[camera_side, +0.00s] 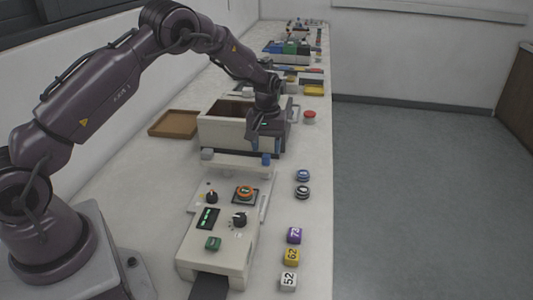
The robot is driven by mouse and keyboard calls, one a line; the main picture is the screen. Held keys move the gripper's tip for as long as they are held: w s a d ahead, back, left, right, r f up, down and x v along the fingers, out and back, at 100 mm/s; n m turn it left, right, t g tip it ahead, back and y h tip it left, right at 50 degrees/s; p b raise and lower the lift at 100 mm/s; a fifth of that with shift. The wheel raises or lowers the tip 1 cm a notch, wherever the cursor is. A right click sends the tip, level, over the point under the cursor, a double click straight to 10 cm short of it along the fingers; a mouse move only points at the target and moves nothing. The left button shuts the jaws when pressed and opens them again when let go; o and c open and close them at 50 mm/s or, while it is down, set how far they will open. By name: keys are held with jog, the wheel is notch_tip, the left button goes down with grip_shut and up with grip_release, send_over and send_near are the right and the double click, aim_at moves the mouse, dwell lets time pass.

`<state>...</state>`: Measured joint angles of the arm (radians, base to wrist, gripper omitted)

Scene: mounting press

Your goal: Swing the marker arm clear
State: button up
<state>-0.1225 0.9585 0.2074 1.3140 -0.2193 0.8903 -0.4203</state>
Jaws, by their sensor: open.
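My gripper (267,148) points down at the front right of a beige open-topped box (222,136), part of the press. Its fingers are apart, with bluish tips, and I see nothing between them. A pale horizontal bar (232,160) runs along the front of the box, with a grey block (207,154) at its left end and a blue block (266,160) at its right end, just below my gripper. I cannot tell for sure which part is the marker arm. My gripper hides the box's front right corner, and contact is unclear.
A brown tray (174,124) lies left; a red button (309,117) sits right.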

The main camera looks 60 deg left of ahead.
notch_tip(320, 180, up, 10)
dwell(0.3)
jog(key=shift+f, duration=0.1)
jog(key=s+d+r+m+t, duration=0.2)
jog(key=s+d+r+m, duration=0.1)
jog(key=s, duration=0.7)
jog(key=s+d+r+m+t, duration=0.1)
jog(key=s+d+r+m, duration=0.2)
jog(key=s+d+r, duration=0.2)
jog(key=s+d+r+m+t, duration=0.2)
jog(key=s+r, duration=0.5)
jog(key=s, duration=0.7)
jog(key=shift+s+d+m+t, duration=0.35)
jog(key=shift+d+m, duration=0.25)
jog(key=shift+d, duration=0.65)
